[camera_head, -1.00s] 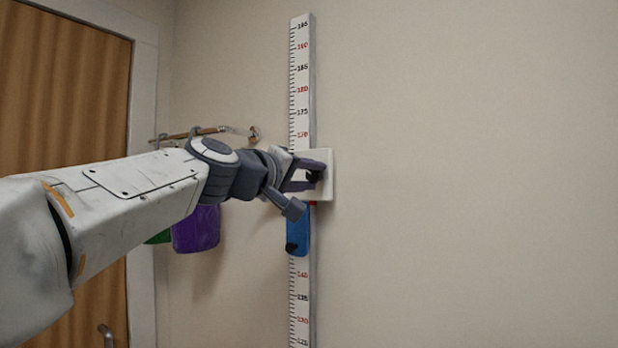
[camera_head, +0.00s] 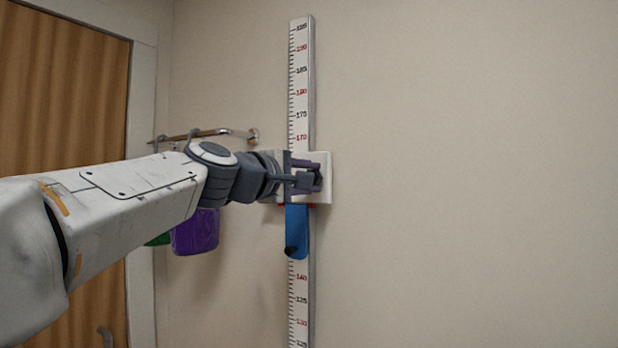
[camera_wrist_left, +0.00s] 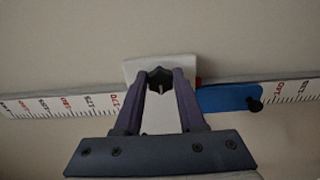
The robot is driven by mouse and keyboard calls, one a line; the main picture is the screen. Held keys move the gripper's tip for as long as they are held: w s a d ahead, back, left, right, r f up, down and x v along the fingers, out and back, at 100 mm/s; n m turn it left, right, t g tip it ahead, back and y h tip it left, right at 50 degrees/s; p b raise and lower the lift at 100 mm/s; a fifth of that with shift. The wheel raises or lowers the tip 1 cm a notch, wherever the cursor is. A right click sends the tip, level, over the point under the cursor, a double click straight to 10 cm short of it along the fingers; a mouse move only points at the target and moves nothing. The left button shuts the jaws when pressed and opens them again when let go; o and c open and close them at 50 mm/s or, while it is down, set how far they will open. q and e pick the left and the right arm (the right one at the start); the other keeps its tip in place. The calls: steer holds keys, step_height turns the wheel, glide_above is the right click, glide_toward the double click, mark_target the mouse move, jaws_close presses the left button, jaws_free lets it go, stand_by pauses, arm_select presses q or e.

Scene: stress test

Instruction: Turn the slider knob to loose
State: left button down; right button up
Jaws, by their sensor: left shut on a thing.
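The slider is a white block (camera_head: 325,190) on the upright measuring scale (camera_head: 300,75) on the wall. A dark knob (camera_wrist_left: 159,78) sticks out of the white block (camera_wrist_left: 131,72) in the left wrist view. My left gripper (camera_head: 316,178) is shut on this knob, with one finger on each side of it. The knob is mostly hidden by the fingers in the head view. A blue piece (camera_head: 297,228) with a small black peg (camera_head: 291,251) sits just below the block, with a bit of red between them. My right gripper is in neither view.
A wall rail (camera_head: 205,134) with hooks is behind my left arm, and a purple item (camera_head: 196,232) and a green item (camera_head: 159,239) hang below it. A wooden door (camera_head: 60,80) stands at the left. The wall to the right is bare.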

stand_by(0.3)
arm_select(q)
steer(key=shift+c, duration=2.4)
jaws_free()
steer(key=shift+a, duration=0.1)
steer(key=b+v, duration=0.4)
steer(key=v, duration=0.6)
steer(key=shift+s+a, duration=0.1)
steer(key=shift+s, duration=0.05)
